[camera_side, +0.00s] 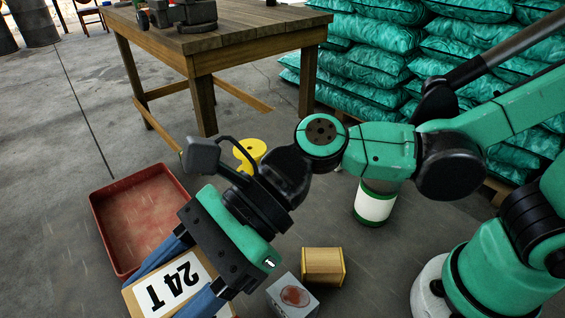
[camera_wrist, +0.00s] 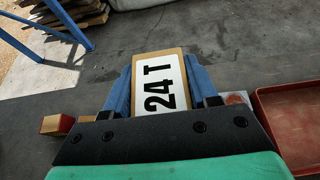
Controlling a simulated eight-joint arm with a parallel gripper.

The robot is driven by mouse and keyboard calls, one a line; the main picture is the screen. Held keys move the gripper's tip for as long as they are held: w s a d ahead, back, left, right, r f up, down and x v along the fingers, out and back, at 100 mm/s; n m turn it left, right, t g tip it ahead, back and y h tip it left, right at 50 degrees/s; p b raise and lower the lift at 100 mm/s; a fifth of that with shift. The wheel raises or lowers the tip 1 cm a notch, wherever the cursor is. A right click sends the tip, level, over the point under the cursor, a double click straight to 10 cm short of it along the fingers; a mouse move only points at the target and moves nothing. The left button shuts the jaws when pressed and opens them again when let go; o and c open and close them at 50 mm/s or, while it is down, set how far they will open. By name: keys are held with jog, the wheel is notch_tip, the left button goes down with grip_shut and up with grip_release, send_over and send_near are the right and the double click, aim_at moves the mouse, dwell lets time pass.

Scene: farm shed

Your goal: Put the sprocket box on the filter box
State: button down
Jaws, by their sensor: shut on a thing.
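The sprocket box is a tan carton (camera_side: 131,299) with a white label reading "24 T"; it also shows in the wrist view (camera_wrist: 158,52). My gripper (camera_side: 168,288) is shut on it, with a blue finger on each side, at the bottom left of the side view. The box's lower end is cut off there. In the wrist view my gripper (camera_wrist: 158,80) has the label between its fingers. A grey box (camera_side: 278,291) with a round reddish-brown picture stands right of my gripper, partly cut off by the frame; it may be the filter box, but its name cannot be read.
A yellow-brown box (camera_side: 322,267) stands just behind the grey box. A shallow red tray (camera_side: 105,208) lies left of my gripper. A yellow object (camera_side: 249,151) and a green-and-white canister (camera_side: 374,205) stand behind. A wooden table (camera_side: 215,55) and stacked teal sacks (camera_side: 360,65) are farther back.

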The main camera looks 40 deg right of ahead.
jog(key=shift+f, duration=1.9)
jog(key=shift+f, duration=0.15)
jog(key=shift+c, duration=1.2)
grip_release()
